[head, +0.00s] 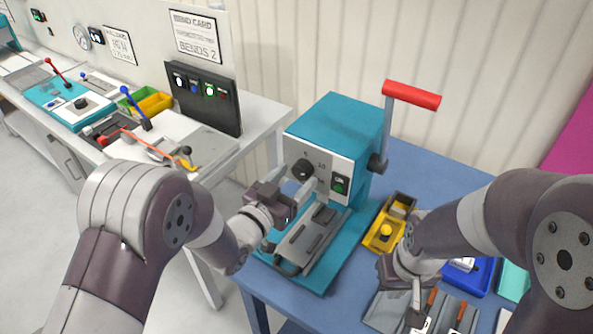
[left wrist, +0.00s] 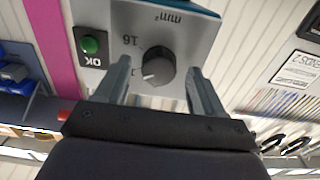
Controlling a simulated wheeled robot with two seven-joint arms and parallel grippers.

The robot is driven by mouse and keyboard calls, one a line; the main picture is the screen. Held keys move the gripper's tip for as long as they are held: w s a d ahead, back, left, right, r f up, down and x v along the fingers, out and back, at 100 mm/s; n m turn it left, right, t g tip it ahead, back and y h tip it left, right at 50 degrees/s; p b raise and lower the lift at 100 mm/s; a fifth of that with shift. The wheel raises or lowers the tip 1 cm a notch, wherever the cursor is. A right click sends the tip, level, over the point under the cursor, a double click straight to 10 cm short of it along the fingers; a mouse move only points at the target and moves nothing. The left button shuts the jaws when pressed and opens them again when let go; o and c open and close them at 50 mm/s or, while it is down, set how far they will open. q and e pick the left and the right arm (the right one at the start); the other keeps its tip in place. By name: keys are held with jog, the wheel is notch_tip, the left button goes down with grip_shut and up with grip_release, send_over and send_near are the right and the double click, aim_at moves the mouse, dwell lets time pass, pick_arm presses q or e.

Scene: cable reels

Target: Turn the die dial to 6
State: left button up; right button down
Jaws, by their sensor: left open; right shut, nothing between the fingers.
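The die dial is a black round knob (head: 302,169) on the pale front panel of the teal press (head: 334,125). In the left wrist view the knob (left wrist: 158,70) is seen upside down, with a white pointer mark toward its lower left. A "16" and a partly hidden number beginning with 1 are printed beside it. My left gripper (head: 301,183) is open in front of the panel. In the left wrist view its fingers stand on either side of the knob; I cannot tell whether they touch it. My right gripper (head: 417,304) is shut and empty, low over the bench's right side.
A green button (head: 340,185) sits right of the dial. The press has a red-handled lever (head: 411,94). A yellow bin (head: 386,233) and a blue tray (head: 470,275) stand to the right on the blue bench. A white bench (head: 255,108) stands at left.

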pick_arm(q)
jog(key=shift+w+d+r, duration=0.1)
jog(key=shift+w+d, duration=0.2)
jog(key=shift+d, duration=0.05)
jog(key=shift+w, duration=0.1)
jog(key=shift+w, duration=0.15)
jog(key=c, duration=1.1)
jog(key=shift+o, duration=0.2)
